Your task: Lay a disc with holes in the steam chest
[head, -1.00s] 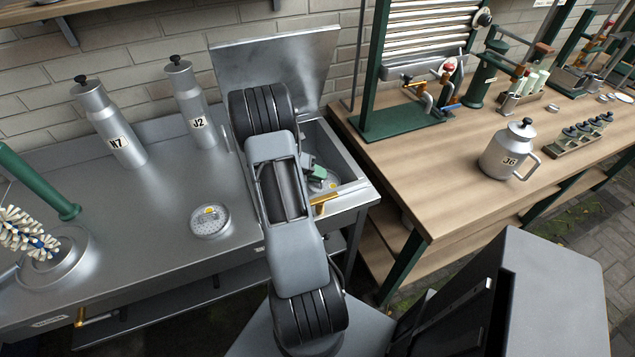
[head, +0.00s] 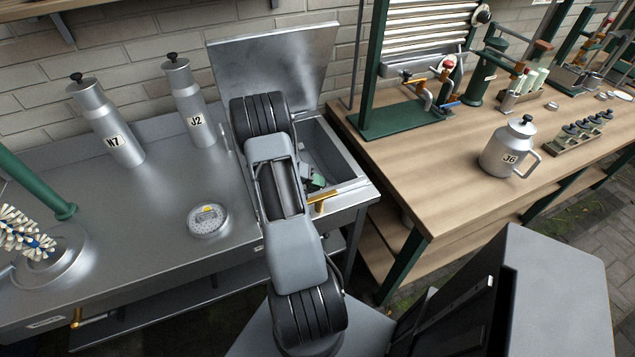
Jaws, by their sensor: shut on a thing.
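The steam chest (head: 348,164) is an open steel box sunk in the right end of the steel bench, with its lid (head: 275,62) raised at the back. My gripper (head: 316,181) is down inside the chest, mostly hidden behind my arm; only a small green and dark part shows. It is shut on a disc, which is hardly visible now. A second round disc with holes (head: 207,222) and a yellow mark lies flat on the bench, left of my arm.
Milk cans N7 (head: 106,122) and J2 (head: 190,104) stand at the back of the bench. Can J6 (head: 507,150) stands on the wooden table to the right. The bench between the cans and the loose disc is clear.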

